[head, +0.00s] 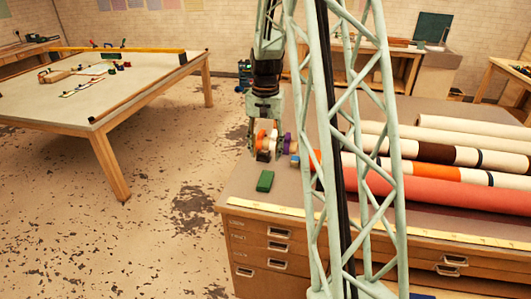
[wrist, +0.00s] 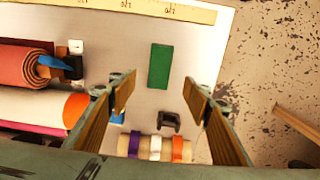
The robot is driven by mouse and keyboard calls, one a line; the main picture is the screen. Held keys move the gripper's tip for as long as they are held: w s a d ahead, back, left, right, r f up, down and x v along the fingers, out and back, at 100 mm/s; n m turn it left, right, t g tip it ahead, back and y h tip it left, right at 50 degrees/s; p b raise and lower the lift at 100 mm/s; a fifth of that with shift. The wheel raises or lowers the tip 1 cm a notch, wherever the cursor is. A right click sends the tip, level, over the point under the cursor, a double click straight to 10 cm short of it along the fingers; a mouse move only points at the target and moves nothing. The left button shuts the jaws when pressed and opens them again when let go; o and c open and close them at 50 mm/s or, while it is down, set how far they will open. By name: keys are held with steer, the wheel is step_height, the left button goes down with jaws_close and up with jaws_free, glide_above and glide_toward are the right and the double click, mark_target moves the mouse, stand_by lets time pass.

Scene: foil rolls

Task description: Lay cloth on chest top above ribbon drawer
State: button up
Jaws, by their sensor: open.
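The chest top (head: 236,193) carries a small dark-green rectangular piece (head: 265,181) near its left front corner. That piece lies flat in the wrist view (wrist: 159,67); I cannot tell whether it is folded cloth or a block. No other piece is clearly cloth. My gripper (head: 264,152) hangs over the left end of the chest. In the wrist view its fingers (wrist: 161,100) are spread apart with nothing between them, and the green piece lies beyond the tips. Drawers (head: 278,247) line the chest front; I cannot tell which is the ribbon drawer.
Ribbon spools (wrist: 155,148) and a small black holder (wrist: 167,122) stand near my fingers. Large rolls (head: 440,190) fill the chest's right side. A yellow ruler strip (head: 275,208) runs along the front edge. A workbench (head: 110,85) stands left across open floor.

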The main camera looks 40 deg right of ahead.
steer(key=shift+r, duration=0.1)
stand_by(0.3)
steer(key=s+a+r+n+t, duration=0.1)
steer(key=s+a+r+n, duration=0.1)
steer(key=s+a+r, duration=0.4)
steer(key=s+a+r+n, duration=0.1)
steer(key=a+r+n, duration=0.1)
steer(key=a+r, duration=0.65)
steer(key=s+a+r+n+t, duration=0.1)
steer(key=s+a+r, duration=0.3)
steer(key=a+r, duration=0.35)
steer(key=s+a+r+n+t, duration=0.1)
steer(key=s+a+r+n, duration=0.1)
steer(key=s+a, duration=0.5)
steer(key=s+a+r+n+t, duration=0.1)
steer(key=s+a+n, duration=0.3)
steer(key=s, duration=1.2)
steer(key=a+r, duration=0.1)
steer(key=a, duration=0.3)
steer(key=shift+r, duration=0.2)
